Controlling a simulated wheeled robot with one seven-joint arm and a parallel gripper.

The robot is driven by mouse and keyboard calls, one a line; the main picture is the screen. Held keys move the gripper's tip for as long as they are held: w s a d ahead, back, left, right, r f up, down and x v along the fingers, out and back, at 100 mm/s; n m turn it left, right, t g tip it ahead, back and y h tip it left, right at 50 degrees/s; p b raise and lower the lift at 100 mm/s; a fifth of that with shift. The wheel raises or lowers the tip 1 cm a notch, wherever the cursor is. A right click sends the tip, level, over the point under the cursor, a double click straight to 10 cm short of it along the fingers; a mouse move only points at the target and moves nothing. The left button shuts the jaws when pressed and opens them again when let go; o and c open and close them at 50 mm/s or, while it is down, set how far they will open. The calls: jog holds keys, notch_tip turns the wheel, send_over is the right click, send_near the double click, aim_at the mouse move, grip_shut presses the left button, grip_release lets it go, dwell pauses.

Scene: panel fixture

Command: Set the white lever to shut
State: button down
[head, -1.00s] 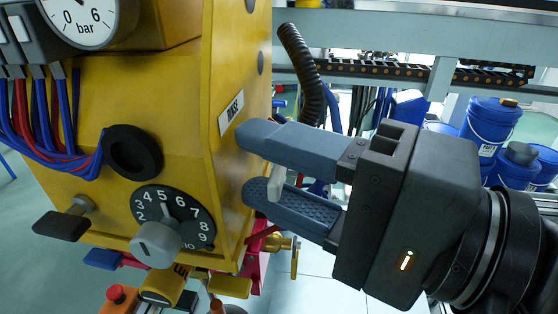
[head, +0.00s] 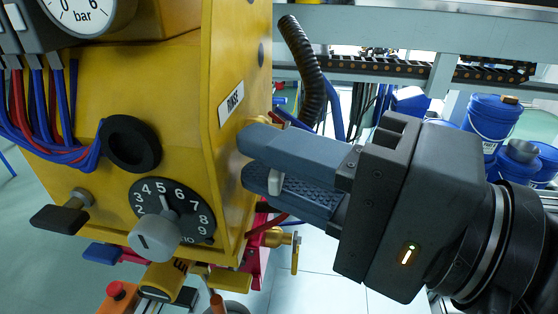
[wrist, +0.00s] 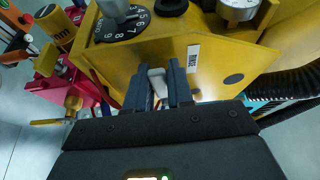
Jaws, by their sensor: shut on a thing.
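The white lever (wrist: 157,80) sticks out from the yellow panel's side face, below a white label reading RINSE (head: 231,102). My gripper (head: 262,164) reaches in from the right at that side face. Its two grey-blue fingers are shut on the lever, one on either side. In the head view only a short pale end of the lever (head: 275,184) shows between the fingers; the rest is hidden. In the wrist view the lever's tip stands between the two fingers. No open or shut mark for the lever is readable.
The yellow panel (head: 150,85) also carries a numbered dial with a grey knob (head: 155,235), a black ring (head: 132,146), a dark-handled lever (head: 60,218) and a gauge (head: 80,15). A brass valve (head: 280,238) sits low behind my gripper. Blue buckets (head: 490,120) stand at the right.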

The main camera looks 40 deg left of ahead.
jog(key=f+n+b, duration=0.1)
jog(key=n+b, duration=0.1)
jog(key=b, duration=0.2)
jog(key=shift+f+y, duration=0.4)
jog(key=n+b, duration=0.1)
jog(key=b, duration=0.1)
jog(key=f+n+g+b, duration=0.1)
jog(key=n+b, duration=0.1)
jog(key=shift+w+a+f+y+b, duration=0.1)
jog(key=shift+w+a+y+b, duration=0.1)
jog(key=shift+y+b, duration=0.15)
jog(key=w+n+g+b, duration=0.1)
jog(key=n+g+b, duration=0.1)
jog(key=n+b, duration=0.3)
jog(key=w+a+f+n+g+b, duration=0.1)
jog(key=n+g+b, duration=0.1)
jog(key=n+b, duration=0.3)
jog(key=w+n+g+b, duration=0.1)
jog(key=n+g+b, duration=0.2)
jog(key=b, duration=0.7)
jog(key=shift+a+f+n+b, duration=0.2)
jog(key=shift+n, duration=0.5)
jog(key=shift+a+f+n+b, duration=0.15)
jog(key=shift+a+f+n, duration=0.05)
jog(key=shift+n, duration=0.5)
jog(key=shift+w+r+n+g+b, duration=0.1)
jog(key=shift+w+n+g+b, duration=0.1)
jog(key=shift+n+g+b, duration=0.35)
jog(key=shift+a+r+n, duration=0.1)
jog(key=shift+n, duration=0.25)
